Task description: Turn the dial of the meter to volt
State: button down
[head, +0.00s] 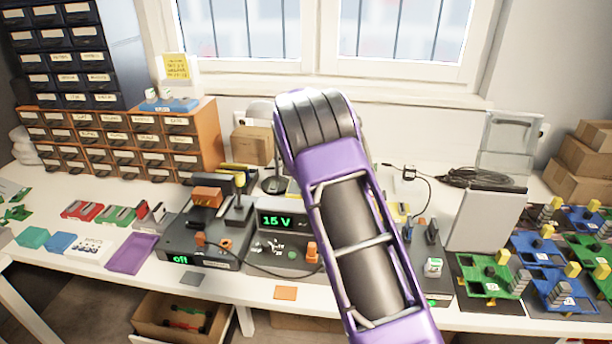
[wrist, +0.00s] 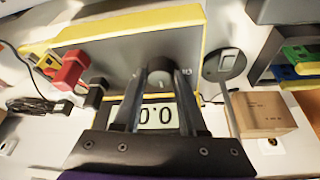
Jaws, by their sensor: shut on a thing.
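The meter (wrist: 105,58) is a grey-faced box with a yellow rim, seen upside down in the wrist view. Its display (wrist: 158,115) reads 0.0. My gripper (wrist: 165,78) is shut on the small dark dial (wrist: 160,66) on the meter's face, one finger on each side. The fingers cover much of the dial, so I cannot tell which mark it points to. In the head view my purple arm hides the gripper and nearly all of the meter; a yellow bit (head: 403,209) shows just right of the arm.
A power supply reading 15 V (head: 275,221) stands left of my arm, and a box reading off (head: 185,245) is beside it. A red plug (wrist: 71,72) and a black plug (wrist: 95,94) are by the meter. A small carton (wrist: 265,112) and a round stand (wrist: 222,64) are close by.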

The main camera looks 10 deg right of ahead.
dwell(0.4)
jog(key=shift+c, duration=2.3)
grip_release()
jog(key=p+v, duration=0.1)
jog(key=v, duration=1.6)
jog(key=shift+r, duration=0.2)
